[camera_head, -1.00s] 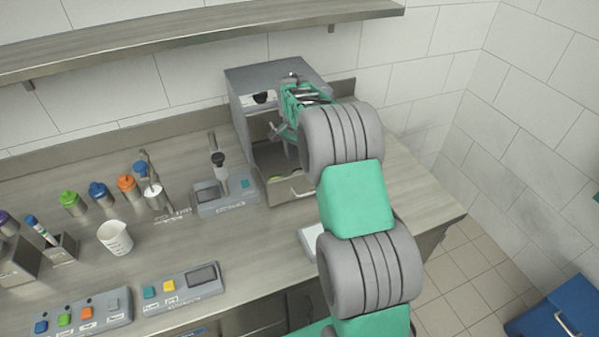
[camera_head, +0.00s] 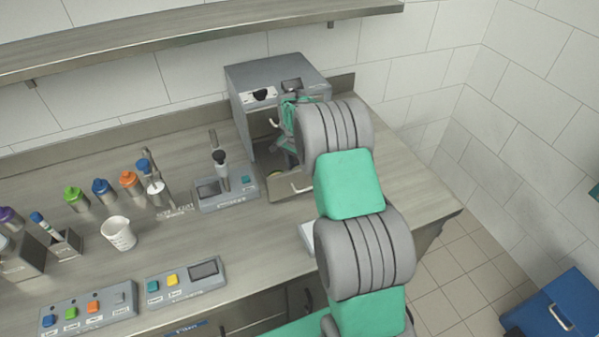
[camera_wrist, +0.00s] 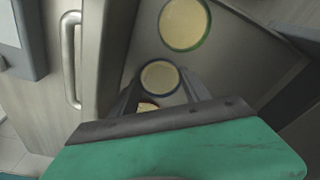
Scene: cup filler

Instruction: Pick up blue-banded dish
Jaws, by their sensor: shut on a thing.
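In the wrist view a round dish with cream contents and a dark blue-grey rim (camera_wrist: 160,77) sits between my fingertips. My gripper (camera_wrist: 160,82) is shut on this dish. A second cream dish with a green rim (camera_wrist: 184,24) lies just beyond it, apart from my fingers. A small tan patch (camera_wrist: 148,106) shows below the held dish, partly hidden by my gripper; I cannot tell what it is. In the head view my gripper is at the open front of the grey box (camera_head: 247,108), mostly hidden by my arm, and the held dish cannot be made out.
The box door with its handle (camera_wrist: 70,60) stands open beside my gripper. A control unit with a black-topped lever (camera_head: 228,192) stands left of the box. A white beaker (camera_head: 119,233), several capped bottles and two button panels occupy the counter's left. A shelf (camera_head: 180,38) runs above.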

